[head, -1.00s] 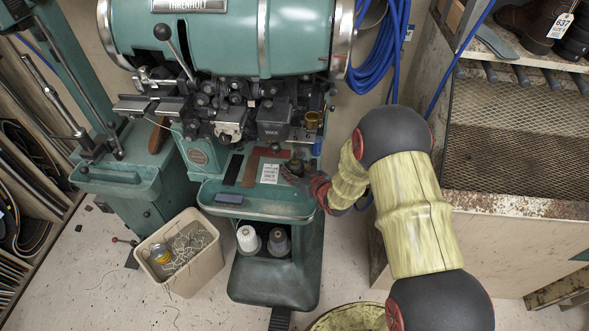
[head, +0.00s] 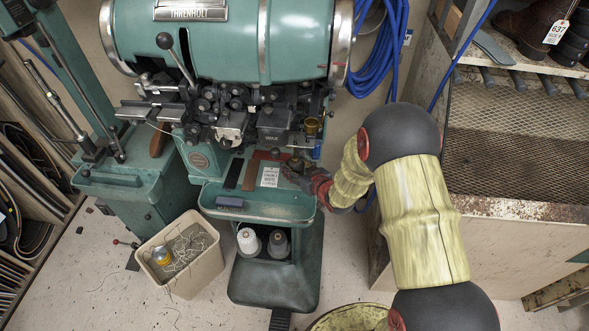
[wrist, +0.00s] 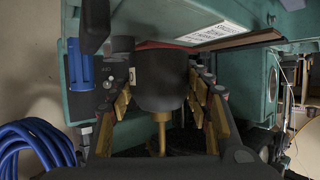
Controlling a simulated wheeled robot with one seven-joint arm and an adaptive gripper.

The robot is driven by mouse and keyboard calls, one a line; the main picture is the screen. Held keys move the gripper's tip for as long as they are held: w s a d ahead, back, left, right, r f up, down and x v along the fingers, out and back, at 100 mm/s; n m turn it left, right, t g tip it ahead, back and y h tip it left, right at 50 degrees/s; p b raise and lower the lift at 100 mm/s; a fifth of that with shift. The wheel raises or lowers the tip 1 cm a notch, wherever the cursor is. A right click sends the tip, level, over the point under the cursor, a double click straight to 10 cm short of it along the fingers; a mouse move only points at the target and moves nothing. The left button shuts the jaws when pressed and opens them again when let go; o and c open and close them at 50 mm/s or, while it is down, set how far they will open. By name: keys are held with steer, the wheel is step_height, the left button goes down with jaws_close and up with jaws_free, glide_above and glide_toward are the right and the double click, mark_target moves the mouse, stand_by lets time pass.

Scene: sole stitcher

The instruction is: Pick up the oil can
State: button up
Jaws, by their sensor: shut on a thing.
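The oil can, a dark rounded can with a brass-coloured stem, shows in the wrist view (wrist: 160,90) between my gripper's two fingers (wrist: 160,105). The fingers lie against it on both sides and are shut on it. In the head view the oil can (head: 296,161) is small, at the right end of the green machine's tray, with my gripper (head: 298,174) at it. My red-jointed wrist reaches in from the right. My gripper hides part of the can, and I cannot tell whether its base touches the tray.
A white label card (head: 270,177) and a blue-grey block (head: 230,202) lie on the tray left of my gripper. The machine's wax pot (head: 273,120) and brass cup (head: 312,126) are close above. Blue hose (head: 378,50) hangs behind; a rusty mesh bench (head: 515,135) stands right.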

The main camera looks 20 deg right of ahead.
mark_target(296, 158)
step_height(296, 158, up, 4)
steer(key=shift+r+p, duration=0.1)
steer(key=shift+p, duration=0.45)
steer(key=s+d+p, duration=0.1)
steer(key=s+d, duration=0.1)
steer(key=s, duration=0.7)
steer(key=s+d+p, duration=0.1)
steer(key=s+d, duration=0.2)
steer(key=s, duration=0.6)
steer(key=shift+s+d+f+p, duration=0.3)
steer(key=shift+s+d+f, duration=0.05)
steer(key=shift+s+f, duration=0.05)
steer(key=shift+w+d, duration=0.1)
